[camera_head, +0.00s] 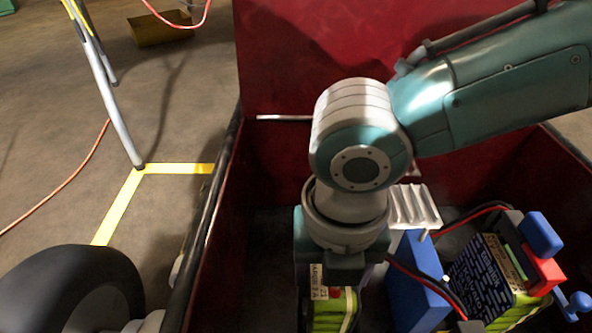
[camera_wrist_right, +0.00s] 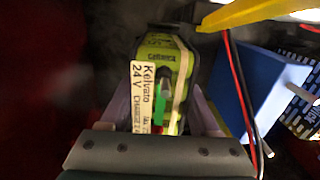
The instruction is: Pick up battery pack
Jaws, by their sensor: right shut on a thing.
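A green battery pack (camera_head: 333,312) with a white label stands inside a red-walled bin, below my right gripper (camera_head: 335,285). In the right wrist view, the battery pack (camera_wrist_right: 178,72) shows its "Kelvato 24 V" label, with one finger of my right gripper (camera_wrist_right: 160,118) on each side. The gripper is shut on the pack. The pack's lower part is hidden, and I cannot tell whether it touches the bin floor. My left gripper is not in view.
Right of the pack are a blue block (camera_head: 417,285), a finned metal part (camera_head: 413,207), red and black wires, and a black labelled unit (camera_head: 482,280). The red bin wall (camera_head: 275,60) rises behind. A dark wheel (camera_head: 70,290) stands outside, left.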

